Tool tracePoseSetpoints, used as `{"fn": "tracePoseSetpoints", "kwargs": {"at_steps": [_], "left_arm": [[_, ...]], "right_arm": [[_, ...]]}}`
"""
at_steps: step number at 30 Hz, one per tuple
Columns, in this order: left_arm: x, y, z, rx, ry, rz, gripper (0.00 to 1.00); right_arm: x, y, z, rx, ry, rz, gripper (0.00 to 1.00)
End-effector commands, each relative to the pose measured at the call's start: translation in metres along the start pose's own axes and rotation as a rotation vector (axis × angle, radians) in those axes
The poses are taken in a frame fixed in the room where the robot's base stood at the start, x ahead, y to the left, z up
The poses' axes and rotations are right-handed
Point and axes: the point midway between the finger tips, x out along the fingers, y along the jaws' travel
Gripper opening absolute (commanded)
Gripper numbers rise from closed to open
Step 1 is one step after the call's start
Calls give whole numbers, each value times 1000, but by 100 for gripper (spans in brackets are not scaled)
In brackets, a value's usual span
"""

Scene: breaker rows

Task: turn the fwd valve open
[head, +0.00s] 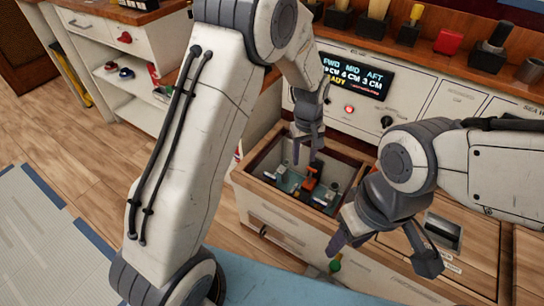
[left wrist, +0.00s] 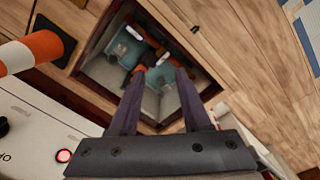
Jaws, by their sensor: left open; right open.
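An open compartment (head: 240,176) in the cabinet holds teal valve bodies (head: 290,184) with dark parts and an orange piece (head: 309,184). I cannot tell which valve is the fwd one or how its handle is set. My left gripper (head: 306,152) is open and points down over the compartment. In the left wrist view its fingers (left wrist: 160,92) straddle a teal body (left wrist: 160,74) and the orange piece (left wrist: 138,70), with no clear contact. My right gripper (head: 382,252) is open and empty, right of the compartment and above the cabinet front.
A display (head: 355,77) reads FWD, MID, AFT with centimetre values, partly behind my left arm. A red lit button (head: 349,109) and a black knob (head: 386,122) sit below it. The compartment walls (left wrist: 102,80) stand close around the left fingers. A recessed panel (head: 443,232) lies right.

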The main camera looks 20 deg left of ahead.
Motion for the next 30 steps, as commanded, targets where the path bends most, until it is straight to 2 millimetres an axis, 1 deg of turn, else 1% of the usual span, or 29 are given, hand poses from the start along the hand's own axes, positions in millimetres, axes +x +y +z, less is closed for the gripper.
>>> {"fn": "tracePoseSetpoints", "kwargs": {"at_steps": [1, 3, 4, 6, 10, 12, 16, 20, 30], "left_arm": [[7, -6, -24, -105, -5, -12, 48], [28, -14, -54, -249, -3, -17, 48], [37, -19, -66, -309, -1, -19, 48], [58, -31, -89, -436, 1, -24, 48], [92, -54, -117, -618, 6, -29, 48], [105, -63, -125, -680, 8, -31, 48], [119, -71, -131, -738, 10, -31, 48], [133, -72, -132, -745, 10, -32, 48], [195, -74, -130, -741, 9, -33, 48]], "right_arm": [[-20, -2, -1, 0, 0, 0, 50], [-33, -2, -2, 0, 0, 0, 50], [-38, -3, -2, 0, 0, 0, 50], [-49, -4, -3, 0, 0, 0, 50], [-63, -5, -3, 0, 0, 0, 50], [-67, -5, -4, 0, 0, 0, 50], [-68, -5, -4, 0, 0, 0, 50], [-65, -5, -4, 0, 0, 0, 50], [-52, -4, -3, 0, 0, 0, 50]]}}
